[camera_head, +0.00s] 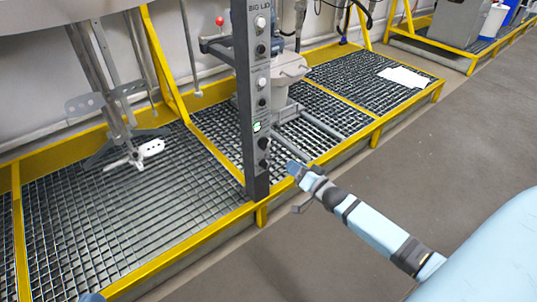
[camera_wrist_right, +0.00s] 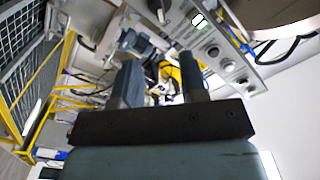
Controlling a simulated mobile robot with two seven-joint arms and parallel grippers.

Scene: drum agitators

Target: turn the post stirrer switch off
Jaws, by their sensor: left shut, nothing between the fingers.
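A dark grey control post (camera_head: 250,60) stands in the middle of the head view, with "BIG LID" printed at its top and a column of knobs and switches. A green-lit switch (camera_head: 256,127) is low on it; dark knobs sit below. Labels other than the top one are unreadable, so I cannot tell which is the stirrer switch. My right gripper (camera_head: 299,186) is right of the post's lower part, apart from it, fingers spread and empty. The right wrist view shows the post's panel (camera_wrist_right: 225,52) beyond the fingers. My left gripper (camera_head: 92,297) is only a sliver at the bottom edge, shut.
A metal agitator (camera_head: 130,150) hangs left of the post over the grating (camera_head: 110,215). A yellow frame (camera_head: 190,240) edges the platform. A white sheet (camera_head: 405,78) lies on the far grating. The grey floor (camera_head: 440,130) at right is clear.

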